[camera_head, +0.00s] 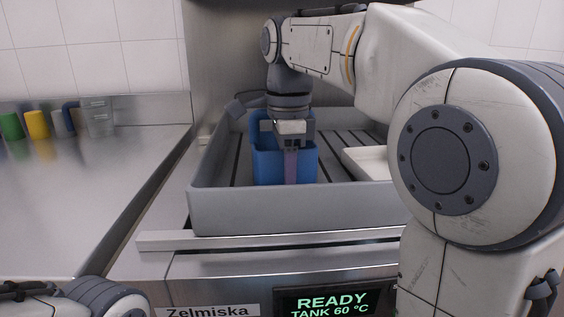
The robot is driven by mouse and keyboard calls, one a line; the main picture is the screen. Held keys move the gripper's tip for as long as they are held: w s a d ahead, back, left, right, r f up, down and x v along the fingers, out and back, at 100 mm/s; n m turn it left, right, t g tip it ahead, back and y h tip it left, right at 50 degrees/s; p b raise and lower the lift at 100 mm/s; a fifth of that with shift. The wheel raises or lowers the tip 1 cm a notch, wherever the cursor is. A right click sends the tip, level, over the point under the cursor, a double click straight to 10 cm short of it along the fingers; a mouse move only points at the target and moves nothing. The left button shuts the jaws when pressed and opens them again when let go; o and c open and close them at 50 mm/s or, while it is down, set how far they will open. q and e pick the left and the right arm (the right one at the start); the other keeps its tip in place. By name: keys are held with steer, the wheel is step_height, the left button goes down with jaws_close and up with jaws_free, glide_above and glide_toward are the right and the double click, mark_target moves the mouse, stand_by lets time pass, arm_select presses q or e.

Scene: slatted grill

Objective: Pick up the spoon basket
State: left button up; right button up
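The blue basket (269,167), which looks like the spoon basket, stands upright inside a grey slatted tray (290,210). Its back part rises higher than its front. My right gripper (291,150) points down at the basket, over its front wall. A dull purple-grey vertical strip shows against the front wall below the gripper; I cannot tell whether it is a finger. The fingers' gap is not clear, so I cannot tell if they hold the wall. The basket's inside is mostly hidden. Only a part of my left arm shows at the lower left; its gripper is out of view.
A white shallow dish (368,163) lies at the tray's right side, partly hidden by my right arm.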

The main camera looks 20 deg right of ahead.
jaws_close()
stand_by(1.3)
